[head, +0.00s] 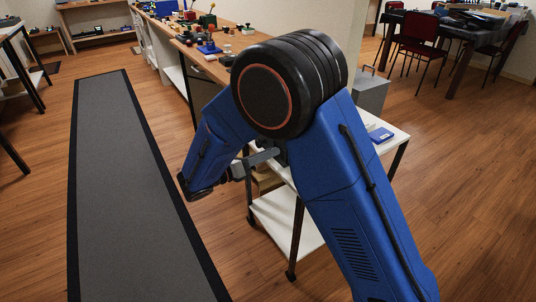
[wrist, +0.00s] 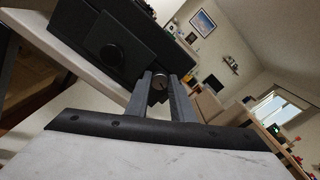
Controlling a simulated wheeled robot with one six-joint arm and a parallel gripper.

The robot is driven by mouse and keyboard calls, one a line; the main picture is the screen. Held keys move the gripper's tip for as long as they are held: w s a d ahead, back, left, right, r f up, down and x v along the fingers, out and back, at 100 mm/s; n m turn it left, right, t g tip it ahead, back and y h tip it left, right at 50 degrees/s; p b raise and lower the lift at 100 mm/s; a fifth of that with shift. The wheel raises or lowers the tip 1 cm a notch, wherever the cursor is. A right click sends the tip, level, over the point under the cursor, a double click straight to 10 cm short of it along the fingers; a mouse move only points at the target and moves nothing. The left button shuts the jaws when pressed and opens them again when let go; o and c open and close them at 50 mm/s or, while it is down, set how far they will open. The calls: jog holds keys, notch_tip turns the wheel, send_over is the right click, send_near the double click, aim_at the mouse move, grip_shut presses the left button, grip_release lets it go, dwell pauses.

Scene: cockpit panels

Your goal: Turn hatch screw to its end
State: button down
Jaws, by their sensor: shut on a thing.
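My gripper (wrist: 160,79) shows in the wrist view with its two grey fingers close together, shut on a small round thing (wrist: 158,87) that looks like the hatch screw. The fingers hide its sides, and I cannot tell how far it is turned. A dark box-like housing (wrist: 147,38) is behind and to the left of the fingers, with a round dark knob (wrist: 113,53) on its face. In the head view my gripper (head: 270,157) reaches right, beside the white trolley; my arm hides the screw there.
The white trolley (head: 268,208) stands behind my arm, with a grey box (head: 371,93) and a blue item (head: 381,135) on top. A long workbench (head: 222,38) with small parts runs behind. A grey floor mat (head: 125,190) lies clear at left.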

jog(key=n, duration=0.5)
jog(key=shift+f+n, duration=0.1)
jog(key=shift+n, duration=0.2)
dwell(0.4)
jog(key=c, duration=1.5)
grip_release()
jog(key=shift+a, duration=0.1)
jog(key=shift+c, duration=0.2)
jog(key=v, duration=1.7)
jog(key=shift+s+a, duration=0.15)
